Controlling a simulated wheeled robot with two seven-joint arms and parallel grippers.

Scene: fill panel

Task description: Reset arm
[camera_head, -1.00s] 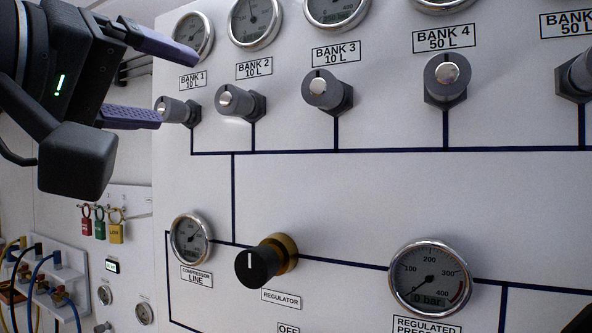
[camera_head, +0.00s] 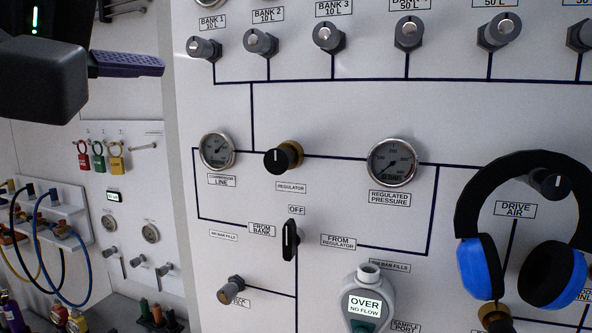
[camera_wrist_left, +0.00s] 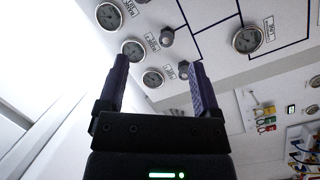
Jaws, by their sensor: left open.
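My left gripper shows in the left wrist view (camera_wrist_left: 158,85) with its two purple-padded fingers wide apart and nothing between them. In the head view it is at the top left, where one purple finger (camera_head: 125,64) shows in front of the panel's left edge; the other finger is out of the frame. The fill panel (camera_head: 330,120) stands upright beyond it, apart from the fingers as far as I can tell. The left-most bank knob (camera_head: 205,48), labelled BANK 1, is to the right of the fingertip. My right gripper is in neither view.
A regulator knob (camera_head: 283,158), gauges (camera_head: 392,162) and a black selector lever (camera_head: 290,240) are on the panel. Blue-and-black ear defenders (camera_head: 475,262) hang at the right. Coloured padlocks (camera_head: 98,156) and hoses (camera_head: 75,265) are at the left.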

